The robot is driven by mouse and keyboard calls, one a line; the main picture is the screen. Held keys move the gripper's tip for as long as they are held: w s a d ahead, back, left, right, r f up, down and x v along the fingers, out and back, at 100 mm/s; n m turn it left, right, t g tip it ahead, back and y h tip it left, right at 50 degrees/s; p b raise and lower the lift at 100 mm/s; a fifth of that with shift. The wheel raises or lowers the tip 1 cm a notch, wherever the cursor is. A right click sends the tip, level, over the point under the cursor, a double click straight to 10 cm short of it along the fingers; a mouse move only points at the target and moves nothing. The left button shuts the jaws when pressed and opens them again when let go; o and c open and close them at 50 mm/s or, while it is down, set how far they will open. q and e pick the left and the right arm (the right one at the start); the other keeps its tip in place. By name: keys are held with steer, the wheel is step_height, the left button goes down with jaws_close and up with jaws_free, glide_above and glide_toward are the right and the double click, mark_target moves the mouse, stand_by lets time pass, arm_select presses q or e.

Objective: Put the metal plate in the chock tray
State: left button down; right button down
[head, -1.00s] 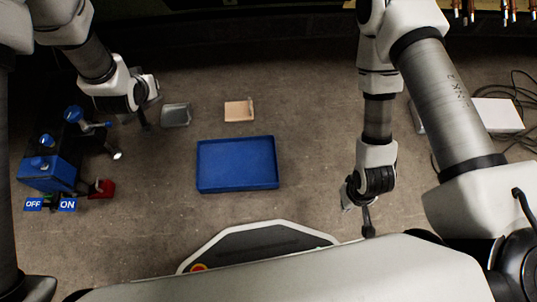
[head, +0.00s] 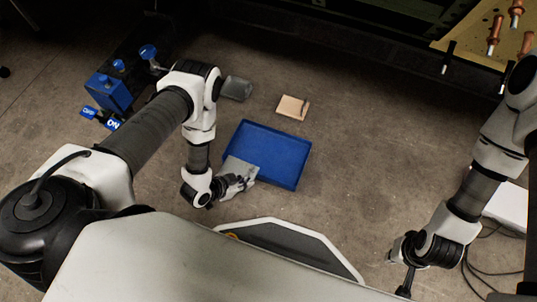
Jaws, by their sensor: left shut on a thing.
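The metal plate (head: 241,168) is a flat grey piece at the lower left of the blue chock tray (head: 292,178). My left gripper (head: 236,182) is shut on it. The plate overlaps the tray's near-left rim and part of its floor in the picture. I cannot tell whether it touches the tray. The rest of the tray looks empty. My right gripper (head: 406,278) is low at the right, far from the tray. Its fingers are too small and dark to read.
A grey block (head: 237,88) and a tan square piece (head: 293,106) lie on the floor beyond the tray. A blue machine with ON/OFF labels (head: 110,93) stands at the left. A white box (head: 508,207) and cables are at the right.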

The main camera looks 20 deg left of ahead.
arm_select(q)
steer(key=w+d+b, duration=0.1)
steer(key=w, duration=0.3)
steer(key=w+d+f+b, duration=0.1)
steer(key=w+b, duration=0.1)
steer(key=w, duration=0.3)
steer(key=w+d+b, duration=0.1)
steer(key=w+b, duration=0.1)
steer(key=w, duration=0.2)
steer(key=shift+w+d+f, duration=0.15)
steer(key=shift+w+f, duration=0.1)
steer(key=shift+f, duration=0.05)
steer(key=shift+w+f+b, duration=0.2)
steer(key=shift+f+b, duration=0.1)
steer(key=shift+b, duration=0.25)
step_height(320, 180, down, 3)
steer(key=shift+r+b, duration=0.1)
steer(key=shift+b, duration=1.05)
steer(key=shift+r, duration=0.1)
steer(key=c, duration=1.2)
jaws_free()
steer(key=shift+c, duration=0.2)
